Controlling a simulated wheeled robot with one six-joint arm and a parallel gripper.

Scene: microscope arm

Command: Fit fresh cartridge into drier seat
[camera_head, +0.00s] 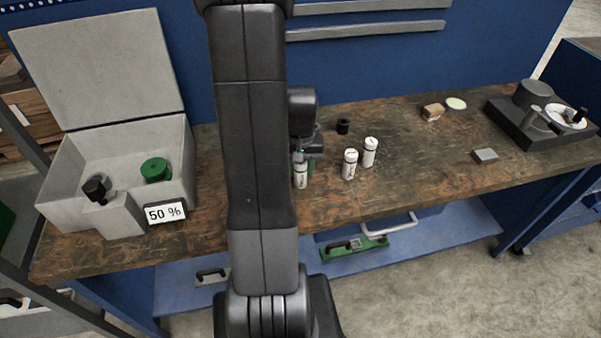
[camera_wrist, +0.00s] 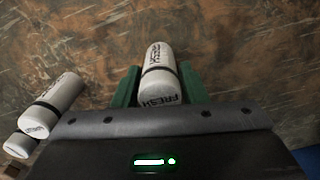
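A white cartridge with a dark band (camera_head: 300,175) stands on the bench at my gripper (camera_head: 306,163). In the wrist view this cartridge (camera_wrist: 160,75) reads FRESH and lies between the two green fingers of my gripper (camera_wrist: 158,85). The fingers flank it closely; I cannot tell whether they press on it. Two similar white cartridges stand to its right, a nearer one (camera_head: 350,164) and a farther one (camera_head: 370,152). A grey block with a black knob (camera_head: 115,215) is at the front of the open box; I cannot make out a drier seat.
The open grey box (camera_head: 180,150) with raised lid holds a green round piece (camera_head: 156,169). A 50 % display (camera_head: 166,212) is at its front. A small black cylinder (camera_head: 343,126) stands behind the cartridges. A dark device (camera_head: 540,115) stands at far right. Bench between is mostly clear.

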